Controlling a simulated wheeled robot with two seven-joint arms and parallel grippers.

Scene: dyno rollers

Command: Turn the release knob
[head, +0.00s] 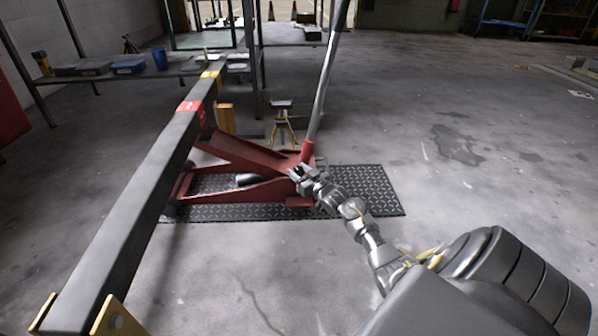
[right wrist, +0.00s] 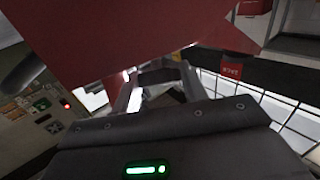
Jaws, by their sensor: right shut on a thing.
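The red floor jack (head: 240,163) stands on a black tread plate, its long grey handle (head: 322,85) rising up and slightly right from a red socket. My right gripper (head: 300,174) is at the handle end of the jack, just below the socket. In the right wrist view, my right gripper's fingers (right wrist: 158,88) close around a small dark piece under a red jack panel (right wrist: 130,35). It appears to be the release knob, mostly hidden by the fingers. The knob cannot be made out in the head view. My left gripper is not in view.
A long dark beam (head: 130,200) with a red label runs along the left, over the jack's front. A yellow jack stand (head: 283,128) is behind the jack. A bench with a blue cup (head: 160,59) stands at the back left. The floor on the right is open.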

